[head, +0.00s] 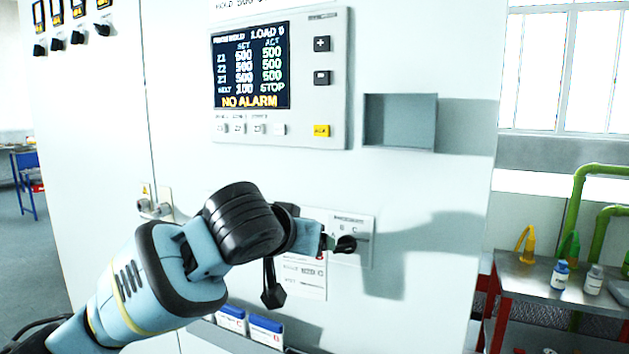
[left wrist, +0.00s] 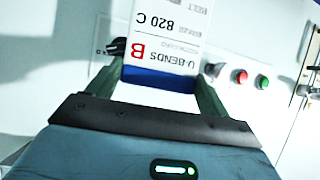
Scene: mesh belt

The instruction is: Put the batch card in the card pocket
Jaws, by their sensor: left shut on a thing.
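My left gripper (head: 318,243) is in front of the white cabinet, below the display. It is shut on the batch card (head: 304,278), whose lower part hangs below the gripper in the head view. In the left wrist view the card (left wrist: 170,48) is white with a blue band along the gripped edge. It reads "U-BENDS B" and "820 C", upside down there. A grey rectangular fixture (head: 400,121) on the cabinet, right of the display, looks empty and may be the card pocket; I cannot be sure. My right gripper is not in view.
A selector knob (head: 346,244) is close beside the gripper. Red (left wrist: 240,76) and green (left wrist: 262,82) buttons show in the left wrist view. Other blue-topped cards (head: 265,329) stand low, below the arm. A side table (head: 545,284) with bottles is at right.

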